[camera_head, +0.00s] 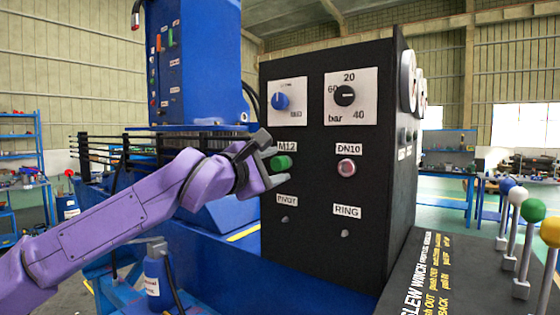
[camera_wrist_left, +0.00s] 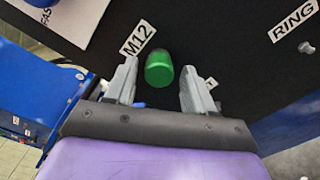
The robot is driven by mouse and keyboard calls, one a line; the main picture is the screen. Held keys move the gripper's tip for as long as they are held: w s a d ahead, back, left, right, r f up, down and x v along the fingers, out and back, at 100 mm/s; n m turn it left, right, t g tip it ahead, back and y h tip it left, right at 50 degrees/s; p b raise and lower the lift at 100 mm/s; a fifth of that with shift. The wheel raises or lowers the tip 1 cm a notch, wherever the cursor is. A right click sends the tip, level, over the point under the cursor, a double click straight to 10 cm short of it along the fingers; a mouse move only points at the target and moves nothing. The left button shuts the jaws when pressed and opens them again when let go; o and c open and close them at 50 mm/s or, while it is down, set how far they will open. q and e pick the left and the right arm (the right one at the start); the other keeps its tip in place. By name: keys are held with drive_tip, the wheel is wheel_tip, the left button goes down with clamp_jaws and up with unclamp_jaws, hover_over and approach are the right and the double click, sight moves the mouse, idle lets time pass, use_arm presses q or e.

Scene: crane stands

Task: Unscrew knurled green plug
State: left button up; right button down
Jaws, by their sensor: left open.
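The green plug (camera_head: 281,162) sits on the front of a black panel, just below the M12 label (camera_head: 287,147). In the left wrist view the plug (camera_wrist_left: 159,69) points toward the camera, between and a little beyond the fingertips. My left gripper (camera_head: 275,163) is at the panel with its jaws around the plug's sides. In the left wrist view the gripper (camera_wrist_left: 158,85) is open, with a gap on each side of the plug. I cannot tell how far the fingers reach along it. My right gripper is not in view.
Levers with coloured balls (camera_head: 533,210) stand at the right. A blue column (camera_head: 205,60) rises behind my left arm.

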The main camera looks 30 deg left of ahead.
use_arm(q)
drive_tip(key=shift+r, duration=0.1)
clamp_jaws()
idle(0.4)
drive_tip(key=n+b, duration=0.2)
drive_tip(key=n, duration=0.1)
drive_tip(key=shift+s+f, duration=0.1)
drive_tip(key=shift+f, duration=0.3)
drive_tip(key=shift+n+b, duration=0.55)
drive_tip(key=shift+n, duration=0.15)
drive_tip(key=shift+r+n, duration=0.2)
drive_tip(key=shift+n, duration=0.2)
drive_tip(key=shift+r, duration=0.1)
